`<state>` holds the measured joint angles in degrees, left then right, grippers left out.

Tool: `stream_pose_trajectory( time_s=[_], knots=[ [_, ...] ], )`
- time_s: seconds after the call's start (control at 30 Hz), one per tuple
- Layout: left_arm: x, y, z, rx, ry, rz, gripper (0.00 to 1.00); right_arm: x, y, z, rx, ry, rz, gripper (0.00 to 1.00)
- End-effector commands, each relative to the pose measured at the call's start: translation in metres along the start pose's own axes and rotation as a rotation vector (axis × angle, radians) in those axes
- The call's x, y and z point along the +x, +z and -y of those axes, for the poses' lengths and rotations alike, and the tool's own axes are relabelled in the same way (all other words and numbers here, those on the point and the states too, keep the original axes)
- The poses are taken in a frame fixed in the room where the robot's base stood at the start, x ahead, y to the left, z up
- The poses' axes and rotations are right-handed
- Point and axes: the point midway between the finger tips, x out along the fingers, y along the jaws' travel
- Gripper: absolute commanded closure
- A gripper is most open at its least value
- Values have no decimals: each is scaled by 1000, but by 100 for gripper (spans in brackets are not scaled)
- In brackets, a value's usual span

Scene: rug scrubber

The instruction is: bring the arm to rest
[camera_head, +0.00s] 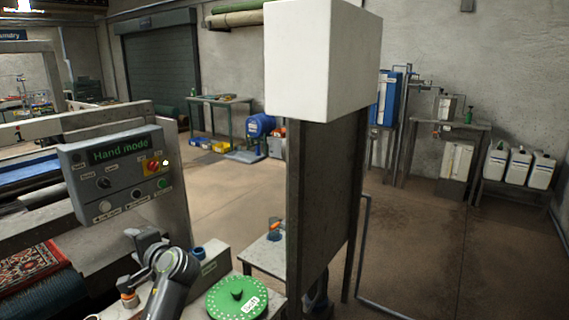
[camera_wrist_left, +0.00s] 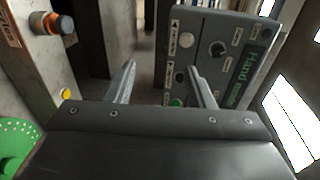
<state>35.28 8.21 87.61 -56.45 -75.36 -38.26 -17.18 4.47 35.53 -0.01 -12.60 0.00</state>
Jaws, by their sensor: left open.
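My left gripper (camera_head: 143,242) is low in the head view, just below the control panel (camera_head: 112,178). The panel's green display reads "Hand mode". In the left wrist view the two fingers of the left gripper (camera_wrist_left: 160,78) stand apart with nothing between them. The panel (camera_wrist_left: 208,60) is tilted in that view, behind and beside the right finger. From this view I cannot tell whether the finger touches it. My right gripper shows in neither view.
A green dial (camera_head: 238,298) is right of my left arm, and an orange-and-black knob (camera_wrist_left: 52,23) is near the gripper. A tall post with a white box (camera_head: 318,58) stands at centre. A patterned rug (camera_head: 30,264) lies at left. Open floor (camera_head: 420,240) spreads at right.

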Motion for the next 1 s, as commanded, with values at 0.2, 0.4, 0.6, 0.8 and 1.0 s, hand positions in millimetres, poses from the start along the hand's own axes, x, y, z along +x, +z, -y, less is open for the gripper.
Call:
stream_pose_trajectory(
  time_s=[0.2,0.4,0.6,0.8,1.0],
  knots=[
    [-22,70,-119,-178,259,-26,51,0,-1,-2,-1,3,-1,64],
    [-65,137,-201,-339,493,-10,51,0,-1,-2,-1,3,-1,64],
    [-127,205,-257,-491,721,41,51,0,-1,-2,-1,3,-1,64],
    [-185,254,-282,-602,895,100,51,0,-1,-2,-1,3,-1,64],
    [-227,286,-289,-672,1009,154,51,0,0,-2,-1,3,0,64]
  ],
)
